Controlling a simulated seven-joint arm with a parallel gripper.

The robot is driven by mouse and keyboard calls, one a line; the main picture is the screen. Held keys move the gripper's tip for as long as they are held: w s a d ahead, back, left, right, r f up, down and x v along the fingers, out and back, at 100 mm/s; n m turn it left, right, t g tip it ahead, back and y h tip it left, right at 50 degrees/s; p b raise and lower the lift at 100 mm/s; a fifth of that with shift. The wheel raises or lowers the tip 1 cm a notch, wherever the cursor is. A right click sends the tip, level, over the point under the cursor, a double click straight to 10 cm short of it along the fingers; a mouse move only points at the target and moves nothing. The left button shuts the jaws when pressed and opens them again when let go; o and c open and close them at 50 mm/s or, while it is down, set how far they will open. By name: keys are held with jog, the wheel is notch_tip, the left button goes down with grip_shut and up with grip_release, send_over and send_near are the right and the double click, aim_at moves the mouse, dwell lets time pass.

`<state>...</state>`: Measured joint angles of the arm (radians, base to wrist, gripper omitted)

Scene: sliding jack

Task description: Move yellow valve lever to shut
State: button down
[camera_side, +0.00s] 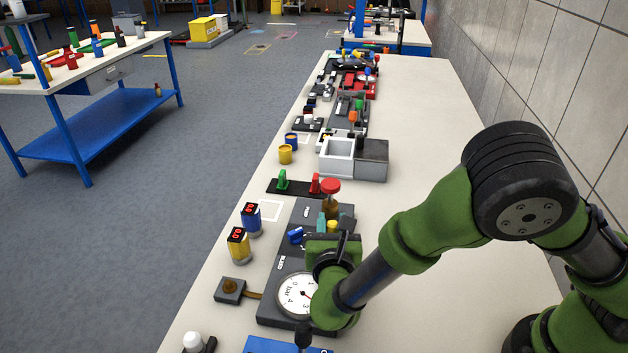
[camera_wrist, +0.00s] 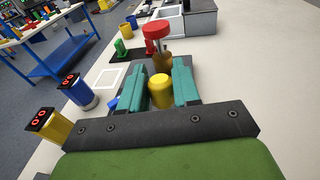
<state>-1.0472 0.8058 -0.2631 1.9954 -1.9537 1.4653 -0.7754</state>
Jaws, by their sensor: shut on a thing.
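The yellow valve lever (camera_wrist: 160,91) shows as a rounded yellow end between the two teal fingers of my gripper (camera_wrist: 158,78) in the wrist view. My gripper is shut on it, one finger on each side. In the side view the yellow lever (camera_side: 332,226) is a small patch at my gripper (camera_side: 333,222), over the dark panel (camera_side: 301,211). The rest of the lever and its pivot are hidden by my gripper, so I cannot tell its angle.
A red-topped brass valve (camera_side: 331,187) stands just beyond my fingers. A blue handle (camera_side: 295,235) lies left of my gripper, and a pressure gauge (camera_side: 295,293) is nearer the camera. Blue (camera_side: 251,218) and yellow (camera_side: 238,245) display cylinders stand to the left. The bench's right side is fairly clear.

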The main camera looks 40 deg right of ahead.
jog(key=c, duration=0.9)
grip_release()
jog(key=shift+v, duration=3.75)
jog(key=shift+c, duration=0.4)
